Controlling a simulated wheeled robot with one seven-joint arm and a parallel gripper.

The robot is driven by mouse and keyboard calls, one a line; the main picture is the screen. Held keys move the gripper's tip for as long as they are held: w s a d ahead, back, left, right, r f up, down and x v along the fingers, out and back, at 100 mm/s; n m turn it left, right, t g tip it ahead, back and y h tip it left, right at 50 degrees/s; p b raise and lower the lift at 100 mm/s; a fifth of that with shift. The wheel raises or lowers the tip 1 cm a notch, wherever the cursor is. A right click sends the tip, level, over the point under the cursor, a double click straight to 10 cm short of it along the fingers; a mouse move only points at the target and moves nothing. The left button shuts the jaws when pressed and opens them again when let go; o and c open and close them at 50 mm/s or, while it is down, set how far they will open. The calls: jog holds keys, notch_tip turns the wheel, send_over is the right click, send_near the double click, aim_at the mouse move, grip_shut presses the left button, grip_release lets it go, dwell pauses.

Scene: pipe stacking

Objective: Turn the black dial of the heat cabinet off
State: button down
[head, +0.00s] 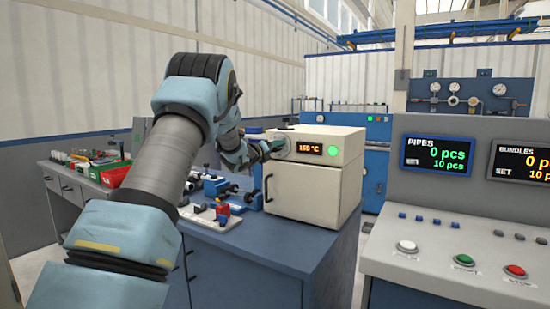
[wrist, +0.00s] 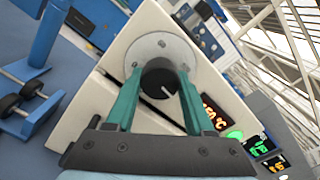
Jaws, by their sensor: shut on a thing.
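The heat cabinet (head: 305,188) is a cream box on the blue workbench, with a lit display (head: 310,149) reading about 150 °C and a green light (head: 333,151) beside it. In the wrist view its black dial (wrist: 159,82) sits on a round grey plate (wrist: 160,50) and carries a white pointer line. My gripper (wrist: 158,78) has its two teal fingers on either side of the dial, shut on it. In the head view my gripper (head: 272,147) reaches the cabinet's upper left front, and the dial is hidden there.
A control console (head: 450,235) with counters and buttons stands at the right. Blue fixtures (head: 217,187) and small parts lie on the workbench (head: 285,250) left of the cabinet. Red and green bins (head: 112,174) sit further left.

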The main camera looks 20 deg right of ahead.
jog(key=n+b, duration=0.3)
jog(key=n, duration=0.2)
jog(key=shift+n, duration=0.3)
jog(key=n, duration=0.5)
jog(key=shift+r, duration=0.15)
jog(key=n+p, duration=0.1)
jog(key=n, duration=0.4)
jog(key=shift+n, duration=0.4)
jog(key=n+p, duration=0.2)
jog(key=n, duration=0.4)
jog(key=shift+a+r+p, duration=0.1)
jog(key=shift+p, duration=0.25)
jog(key=n+p, duration=0.2)
jog(key=n, duration=0.3)
jog(key=shift+w+n+p, duration=0.1)
jog(key=shift+n+p, duration=0.25)
jog(key=shift+n, duration=0.05)
jog(key=n+p, duration=0.2)
jog(key=n, duration=0.2)
jog(key=shift+n, duration=0.3)
jog(key=n+p, duration=0.2)
jog(key=n, duration=0.3)
jog(key=shift+a, duration=0.1)
jog(key=n+p, duration=0.1)
jog(key=n, duration=0.4)
jog(key=shift+f+p, duration=0.2)
jog(key=shift+p, duration=0.1)
jog(key=shift+n, duration=0.3)
